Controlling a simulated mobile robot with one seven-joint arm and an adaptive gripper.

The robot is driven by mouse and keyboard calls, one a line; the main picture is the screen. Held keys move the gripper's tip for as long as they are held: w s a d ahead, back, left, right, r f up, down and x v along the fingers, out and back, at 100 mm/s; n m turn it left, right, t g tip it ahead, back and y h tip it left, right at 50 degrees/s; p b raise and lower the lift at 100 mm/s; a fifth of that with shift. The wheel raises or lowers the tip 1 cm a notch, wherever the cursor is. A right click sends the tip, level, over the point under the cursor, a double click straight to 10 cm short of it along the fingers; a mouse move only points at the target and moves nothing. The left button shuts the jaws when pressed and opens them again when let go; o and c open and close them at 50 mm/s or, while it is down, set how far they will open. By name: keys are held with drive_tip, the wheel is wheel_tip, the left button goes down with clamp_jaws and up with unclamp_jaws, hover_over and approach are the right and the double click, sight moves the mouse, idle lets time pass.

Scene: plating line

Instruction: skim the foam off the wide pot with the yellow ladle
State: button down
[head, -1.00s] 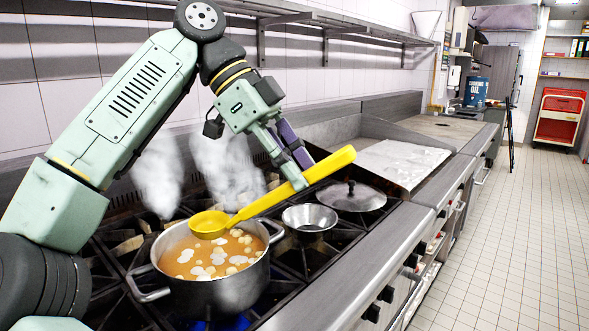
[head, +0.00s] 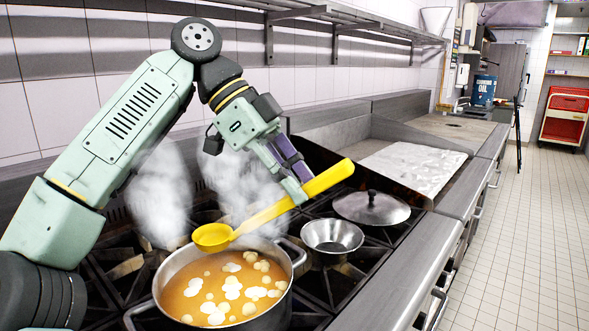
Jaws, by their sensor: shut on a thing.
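The wide pot (head: 281,301) stands on the stove at the bottom of the head view, its lower part cut off by the frame edge. It holds orange-brown broth with white foam patches (head: 232,288) and pale round pieces. The yellow ladle (head: 268,213) is held slanting, its bowl (head: 211,236) above the pot's far rim and its thick handle end up to the right. My gripper (head: 300,197) is shut on the ladle's handle. The inside of the ladle's bowl looks yellow; I cannot tell whether it holds anything.
A small metal bowl (head: 332,236) stands on the burners right of the pot. A dark-knobbed lid (head: 371,210) lies behind it. Steam rises behind the pot. A flat griddle (head: 415,165) lies farther back, and a wall shelf (head: 330,14) runs above.

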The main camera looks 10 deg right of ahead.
sight(294, 206)
drive_tip(key=shift+f, duration=1.6)
wheel_tip(294, 206, down, 7)
drive_tip(key=b, duration=0.3)
drive_tip(key=shift+f+b, duration=0.15)
drive_tip(key=shift+b, duration=0.25)
